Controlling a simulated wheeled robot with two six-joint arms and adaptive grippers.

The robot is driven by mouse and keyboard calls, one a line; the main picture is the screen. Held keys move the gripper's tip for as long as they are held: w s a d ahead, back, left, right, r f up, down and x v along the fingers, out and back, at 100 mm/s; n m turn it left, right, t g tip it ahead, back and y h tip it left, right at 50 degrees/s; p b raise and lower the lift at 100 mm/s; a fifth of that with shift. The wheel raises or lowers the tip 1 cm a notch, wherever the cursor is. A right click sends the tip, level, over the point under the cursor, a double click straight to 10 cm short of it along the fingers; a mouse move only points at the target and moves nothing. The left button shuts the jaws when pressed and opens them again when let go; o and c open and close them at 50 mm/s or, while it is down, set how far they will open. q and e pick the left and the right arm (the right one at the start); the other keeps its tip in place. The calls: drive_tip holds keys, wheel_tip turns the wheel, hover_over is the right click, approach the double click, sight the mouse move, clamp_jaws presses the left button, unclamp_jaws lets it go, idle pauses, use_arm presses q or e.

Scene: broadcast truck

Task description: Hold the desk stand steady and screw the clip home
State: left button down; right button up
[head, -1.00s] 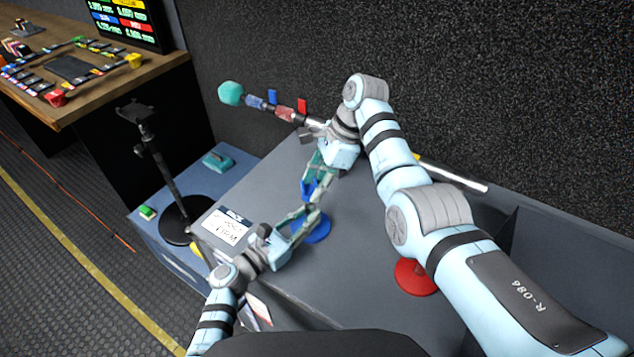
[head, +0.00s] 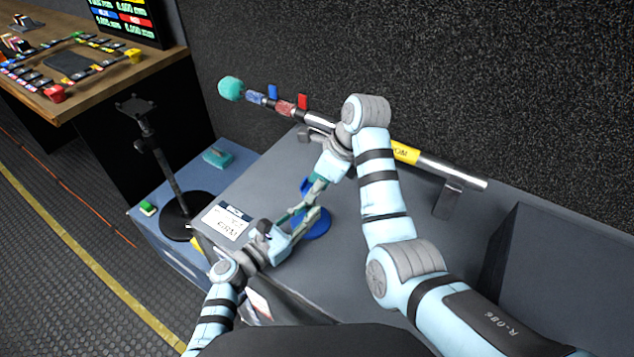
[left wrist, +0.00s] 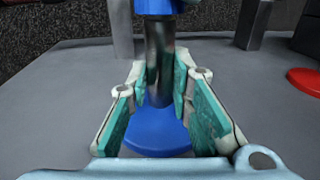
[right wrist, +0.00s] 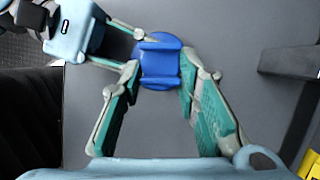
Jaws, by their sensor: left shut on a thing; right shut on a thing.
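The desk stand has a round blue base (head: 319,228) on the grey worktop and a metal post (left wrist: 160,68). My left gripper (left wrist: 162,88) is shut on the post, just above the blue base (left wrist: 157,137). A blue clip (right wrist: 160,64) sits on top of the post; its lower edge also shows in the left wrist view (left wrist: 158,6). My right gripper (right wrist: 161,72) is shut on the clip from above, with one finger on each side. The joint between clip and post is too small to judge. In the head view the grippers partly hide the stand.
A boom pole with a teal foam tip (head: 230,89) lies across brackets (head: 448,200) along the back wall. A red disc (left wrist: 306,80) stands right of the stand. A label card (head: 227,221) lies at the worktop's left. A black floor stand (head: 150,150) is beyond.

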drive_tip(key=o, duration=1)
drive_tip(key=shift+r, duration=0.1)
drive_tip(key=shift+r, duration=2.2)
drive_tip(key=o, duration=0.6)
